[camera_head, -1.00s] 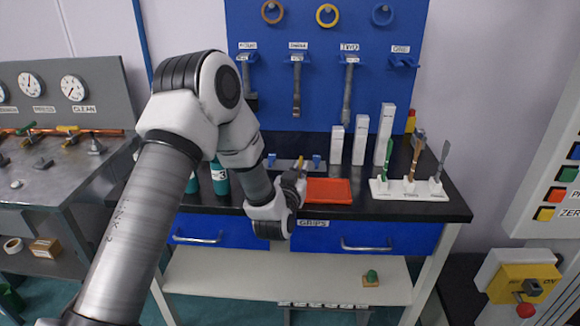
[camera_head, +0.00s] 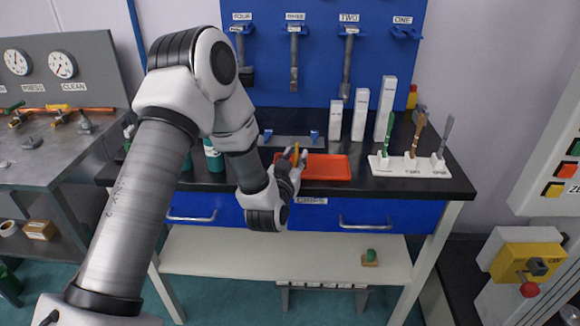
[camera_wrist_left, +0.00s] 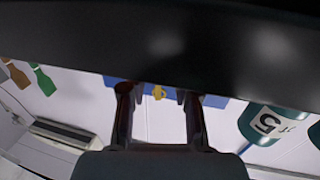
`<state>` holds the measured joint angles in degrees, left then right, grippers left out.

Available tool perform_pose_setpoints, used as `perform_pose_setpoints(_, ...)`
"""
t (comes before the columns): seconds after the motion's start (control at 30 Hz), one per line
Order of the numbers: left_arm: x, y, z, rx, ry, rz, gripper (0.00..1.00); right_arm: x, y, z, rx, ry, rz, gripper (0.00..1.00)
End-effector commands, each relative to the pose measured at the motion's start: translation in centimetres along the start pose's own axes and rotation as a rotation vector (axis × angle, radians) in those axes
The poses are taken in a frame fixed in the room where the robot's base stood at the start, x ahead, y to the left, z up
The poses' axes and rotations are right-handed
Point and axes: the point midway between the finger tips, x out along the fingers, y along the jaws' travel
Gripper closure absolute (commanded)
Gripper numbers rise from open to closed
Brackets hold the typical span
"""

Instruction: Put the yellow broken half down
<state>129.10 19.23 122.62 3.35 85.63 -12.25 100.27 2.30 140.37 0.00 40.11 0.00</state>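My left gripper (camera_head: 296,157) is over the left end of the orange tray (camera_head: 330,168) in the head view. The yellow broken half (camera_head: 297,149) is a small upright sliver between its fingertips, and it appears held. In the left wrist view the fingers (camera_wrist_left: 158,95) stand on both sides of a small yellow patch; their tips blend into a dark band, so the contact does not show. I cannot tell whether that patch is the half. The gap between the half and the tray is not clear. My right gripper is not in view.
A white stand (camera_head: 410,167) with several upright tools is right of the tray. White blocks (camera_head: 360,115) stand behind it. A grey bar with blue ends (camera_head: 314,135) lies behind the gripper. A teal bottle (camera_head: 213,157) is left of it. The tray's right part looks clear.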

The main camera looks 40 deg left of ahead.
Motion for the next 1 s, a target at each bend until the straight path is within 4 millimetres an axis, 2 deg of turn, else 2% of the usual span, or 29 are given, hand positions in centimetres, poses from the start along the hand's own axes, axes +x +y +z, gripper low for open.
perform_pose_setpoints(0.33,-8.3,0.0,0.2,0.001,-0.003,0.001,0.69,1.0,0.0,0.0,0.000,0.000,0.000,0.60)
perform_pose_setpoints(0.5,-10.7,0.1,0.2,0.001,-0.004,0.002,0.69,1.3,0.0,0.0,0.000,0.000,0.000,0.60)
perform_pose_setpoints(0.57,-11.1,0.3,1.1,0.005,-0.037,0.012,0.69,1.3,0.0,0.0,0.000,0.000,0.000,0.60)
perform_pose_setpoints(0.67,-12.1,1.5,6.2,0.024,-0.205,0.060,0.69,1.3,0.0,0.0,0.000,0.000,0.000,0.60)
perform_pose_setpoints(0.77,-15.6,3.0,15.3,0.059,-0.521,0.133,0.69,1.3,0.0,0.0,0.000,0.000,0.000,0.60)
perform_pose_setpoints(0.8,-18.0,3.4,19.2,0.077,-0.671,0.160,0.69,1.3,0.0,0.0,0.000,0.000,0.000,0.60)
perform_pose_setpoints(0.87,-22.5,3.5,24.5,0.106,-0.898,0.192,0.69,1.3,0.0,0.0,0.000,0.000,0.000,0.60)
perform_pose_setpoints(0.9,-25.7,3.4,27.4,0.128,-1.040,0.209,0.69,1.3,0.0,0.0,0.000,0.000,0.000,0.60)
perform_pose_setpoints(1.0,-33.1,2.6,32.0,0.177,-1.336,0.226,0.69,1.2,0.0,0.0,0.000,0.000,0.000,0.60)
